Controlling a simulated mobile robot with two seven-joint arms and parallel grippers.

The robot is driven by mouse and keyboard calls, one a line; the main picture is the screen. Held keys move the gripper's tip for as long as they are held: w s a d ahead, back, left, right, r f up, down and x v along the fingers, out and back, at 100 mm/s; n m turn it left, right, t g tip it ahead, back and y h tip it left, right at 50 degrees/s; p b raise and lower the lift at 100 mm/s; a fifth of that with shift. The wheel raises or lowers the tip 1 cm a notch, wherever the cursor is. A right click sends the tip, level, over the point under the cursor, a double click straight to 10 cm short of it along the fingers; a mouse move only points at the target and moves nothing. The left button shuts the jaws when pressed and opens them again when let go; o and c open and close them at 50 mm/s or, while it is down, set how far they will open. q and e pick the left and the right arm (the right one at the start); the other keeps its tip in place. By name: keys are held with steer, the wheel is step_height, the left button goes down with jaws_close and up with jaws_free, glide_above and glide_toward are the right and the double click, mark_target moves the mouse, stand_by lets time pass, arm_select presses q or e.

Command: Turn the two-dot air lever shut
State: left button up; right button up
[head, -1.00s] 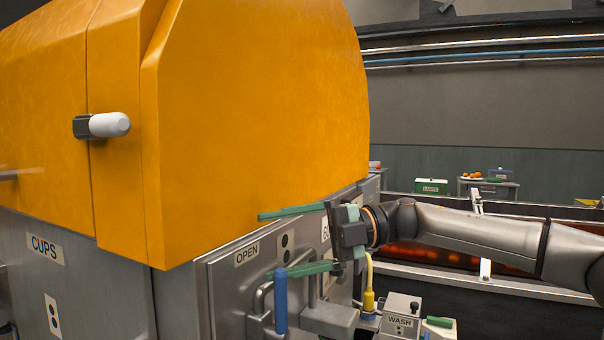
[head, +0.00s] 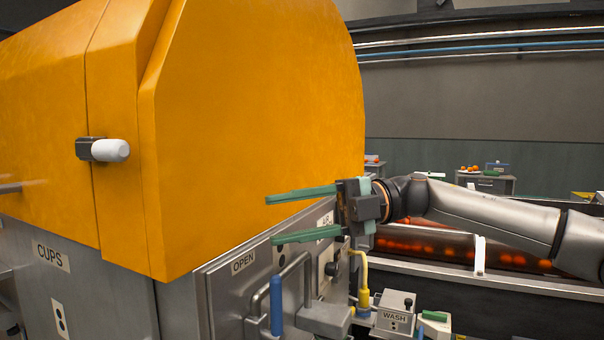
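My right gripper (head: 270,220) is open, with its two long green fingers pointing left, one above the other. It is empty, in front of the side of the orange-hooded machine. The lower finger covers part of a dotted plate (head: 279,255) beside the OPEN label (head: 243,262). A label that seems to read AIR (head: 326,220) shows partly behind the gripper. A blue-handled lever (head: 277,303) stands upright below the fingers, apart from them. A yellow-handled lever (head: 363,299) is below the wrist. I cannot tell which is the two-dot air lever. My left gripper is out of view.
The orange hood (head: 255,130) fills the left and middle. A bent grey handle (head: 297,275) stands beside the blue lever. A WASH box (head: 394,318) is at the lower right. A channel of oranges (head: 425,245) runs behind my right arm.

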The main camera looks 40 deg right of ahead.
steer(key=r+p, duration=0.1)
steer(key=s+r+p, duration=0.1)
steer(key=r, duration=0.1)
steer(key=r+p, duration=0.1)
steer(key=shift+s+d+r, duration=0.15)
steer(key=shift+d, duration=0.2)
stand_by(0.3)
steer(key=shift+p, duration=0.6)
